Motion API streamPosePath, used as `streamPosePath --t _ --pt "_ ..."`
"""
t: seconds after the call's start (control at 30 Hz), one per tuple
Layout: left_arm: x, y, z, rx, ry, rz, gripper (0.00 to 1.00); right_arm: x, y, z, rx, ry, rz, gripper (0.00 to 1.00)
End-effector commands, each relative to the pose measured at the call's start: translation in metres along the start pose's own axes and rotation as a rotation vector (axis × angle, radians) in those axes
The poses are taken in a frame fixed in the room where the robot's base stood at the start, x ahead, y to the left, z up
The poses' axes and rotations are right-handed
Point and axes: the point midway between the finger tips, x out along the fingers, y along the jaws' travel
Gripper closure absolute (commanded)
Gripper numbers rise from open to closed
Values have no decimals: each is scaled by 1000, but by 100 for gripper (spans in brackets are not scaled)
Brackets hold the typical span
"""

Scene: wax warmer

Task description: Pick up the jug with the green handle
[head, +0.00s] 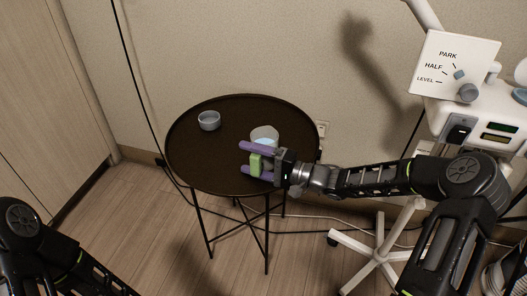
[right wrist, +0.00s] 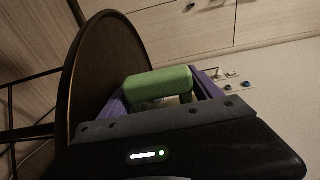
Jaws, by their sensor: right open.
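The jug (head: 264,133) has a pale, see-through body and stands on the round dark table near its right side. Its green handle (head: 256,164) points toward the front of the table. My right gripper (head: 243,158) reaches in from the right, with its purple fingers open on either side of the green handle. In the right wrist view the green handle (right wrist: 160,84) also lies between the two fingers, and most of the jug's body is hidden behind it. I cannot tell whether either finger touches the handle. Of my left arm only links show at the lower left; its gripper is out of view.
A small grey bowl (head: 209,121) stands at the left of the round table (head: 215,170). At the right is a white stand with a dial panel (head: 457,66) marked PARK, HALF and LEVEL. The table's front left is clear. Cables run along the wall.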

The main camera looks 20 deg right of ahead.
Motion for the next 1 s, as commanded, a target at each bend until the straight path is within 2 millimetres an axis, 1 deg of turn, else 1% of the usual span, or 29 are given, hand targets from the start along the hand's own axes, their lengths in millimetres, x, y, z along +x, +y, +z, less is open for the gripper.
streamPosePath --t 0.43,1.0 --pt "0 0 0 0 0 0 100 0 0 0 0 0 0 27" --pt "0 0 0 0 0 0 100 0 0 0 0 0 0 74"
